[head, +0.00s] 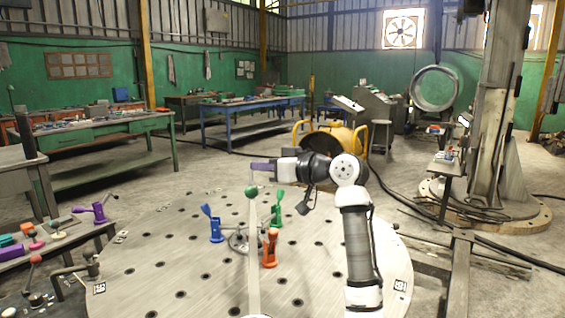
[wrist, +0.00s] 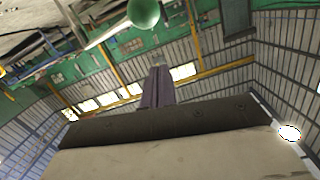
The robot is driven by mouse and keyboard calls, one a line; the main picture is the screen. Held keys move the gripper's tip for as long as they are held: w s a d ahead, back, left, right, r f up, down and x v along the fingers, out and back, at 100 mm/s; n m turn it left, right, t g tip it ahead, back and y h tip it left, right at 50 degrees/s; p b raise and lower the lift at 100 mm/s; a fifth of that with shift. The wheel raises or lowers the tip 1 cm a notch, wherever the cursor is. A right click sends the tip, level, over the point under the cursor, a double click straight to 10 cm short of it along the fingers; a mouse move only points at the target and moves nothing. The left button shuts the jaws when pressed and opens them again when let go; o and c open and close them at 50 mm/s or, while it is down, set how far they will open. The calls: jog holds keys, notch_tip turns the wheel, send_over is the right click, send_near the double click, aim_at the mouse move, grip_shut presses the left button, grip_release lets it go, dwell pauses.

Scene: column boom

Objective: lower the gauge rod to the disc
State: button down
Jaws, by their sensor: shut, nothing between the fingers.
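A pale bar (head: 254,265) with a green ball (head: 251,191) at its far end runs up from the bottom edge of the head view. I cannot tell whether a separate gauge rod shows. A grey disc (head: 234,241) sits on the round table, partly hidden behind the bar. My gripper (head: 257,165) is above the green ball in the head view, with purple fingers shut and empty. In the wrist view the shut fingers (wrist: 156,88) point away, and the green ball (wrist: 143,12) with its pale bar is beyond them at the top. The ball and fingers look apart.
Blue (head: 215,228), green (head: 277,210) and orange (head: 270,248) clamps stand around the disc on the round holed table (head: 330,270). A side bench (head: 70,240) with coloured tools is at left. A tall column (head: 495,110) stands at right, a yellow tank (head: 335,139) behind my arm.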

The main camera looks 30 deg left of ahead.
notch_tip(320, 180, down, 4)
jog(key=shift+s+r, duration=0.15)
dwell(0.3)
notch_tip(320, 180, down, 10)
jog(key=b, duration=0.4)
jog(key=shift+a, duration=0.1)
jog(key=s+d+r+b, duration=0.1)
jog(key=d+r, duration=0.1)
jog(key=d, duration=1.2)
jog(key=shift+s, duration=0.25)
